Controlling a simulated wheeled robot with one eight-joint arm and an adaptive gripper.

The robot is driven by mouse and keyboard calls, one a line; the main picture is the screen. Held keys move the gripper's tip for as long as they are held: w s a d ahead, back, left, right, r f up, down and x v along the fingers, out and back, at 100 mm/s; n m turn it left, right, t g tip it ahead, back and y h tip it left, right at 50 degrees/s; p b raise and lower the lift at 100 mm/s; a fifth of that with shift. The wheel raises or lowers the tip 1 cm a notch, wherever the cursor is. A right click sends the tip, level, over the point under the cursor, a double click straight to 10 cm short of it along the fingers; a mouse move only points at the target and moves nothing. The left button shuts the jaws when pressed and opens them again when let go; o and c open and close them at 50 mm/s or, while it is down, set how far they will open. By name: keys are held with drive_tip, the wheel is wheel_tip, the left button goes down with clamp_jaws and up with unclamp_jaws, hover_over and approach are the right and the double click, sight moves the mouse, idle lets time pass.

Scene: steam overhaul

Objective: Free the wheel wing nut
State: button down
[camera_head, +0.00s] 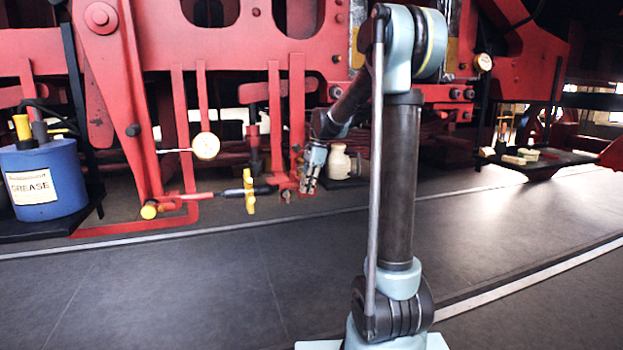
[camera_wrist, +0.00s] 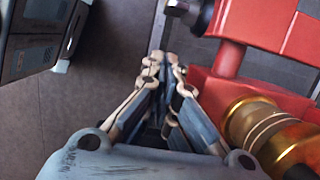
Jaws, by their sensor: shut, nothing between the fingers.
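A yellow wing-shaped piece (camera_head: 249,190), which looks like the wing nut, stands upright on a dark horizontal rod (camera_head: 265,190) low on the red frame. My gripper (camera_head: 309,188) hangs to the right of it, apart from it, fingers pointing down beside a red bracket. In the wrist view my gripper (camera_wrist: 166,60) has its fingertips together with nothing between them. A gold ringed cylinder (camera_wrist: 265,132) sits on a red part (camera_wrist: 228,86) just right of the fingers. I cannot tell whether that cylinder belongs to the wing nut.
A blue grease tub (camera_head: 42,180) stands at far left. A white-cream jar (camera_head: 339,162) stands behind my gripper. A round dial (camera_head: 206,146) and red uprights (camera_head: 298,110) crowd the area. A dark box (camera_wrist: 38,38) lies upper left in the wrist view. The front floor (camera_head: 180,290) is clear.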

sight(287, 196)
drive_tip(key=shift+s+a+r, duration=0.1)
drive_tip(key=shift+s+a, duration=0.15)
drive_tip(key=shift+a, duration=0.6)
drive_tip(key=shift+s+a, duration=0.25)
drive_tip(key=shift+a, duration=0.6)
drive_tip(key=shift+d+r, duration=0.1)
